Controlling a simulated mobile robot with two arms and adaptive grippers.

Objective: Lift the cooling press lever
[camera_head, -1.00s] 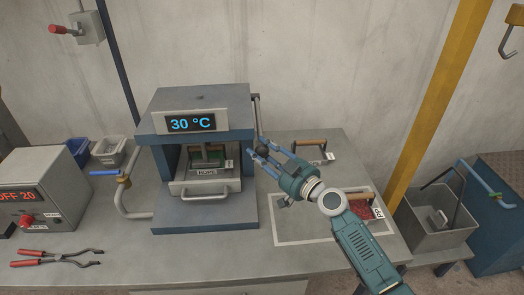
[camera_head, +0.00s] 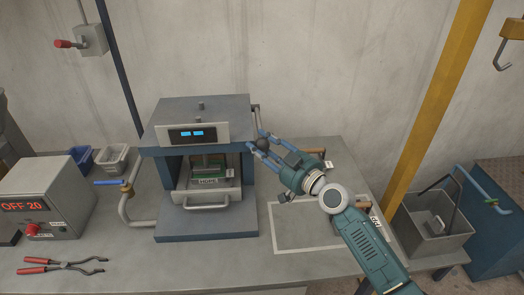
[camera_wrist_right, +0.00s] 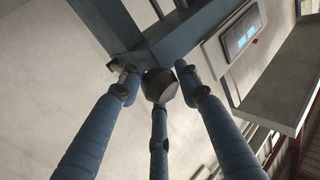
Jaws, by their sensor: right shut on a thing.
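The cooling press (camera_head: 200,112) is a grey and blue box frame in the middle of the table. Its lever ends in a dark round knob (camera_head: 263,143) on the press's right side. My right gripper (camera_head: 262,144) is shut around this knob. In the right wrist view, the three blue fingers close about the knob (camera_wrist_right: 160,86), just below the blue press frame (camera_wrist_right: 165,40). The press's display (camera_head: 193,133) shows two blue blocks. A labelled mould tray (camera_head: 208,194) with a front handle sits inside the press. Most of the lever arm is hidden. My left gripper is not in view.
A grey control box (camera_head: 45,200) reading OFF 20 and red-handled tongs (camera_head: 60,266) are at left. Blue and grey bins (camera_head: 112,157) stand behind a blue-handled pipe (camera_head: 108,182). A white-outlined area (camera_head: 290,251) lies under my right arm.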

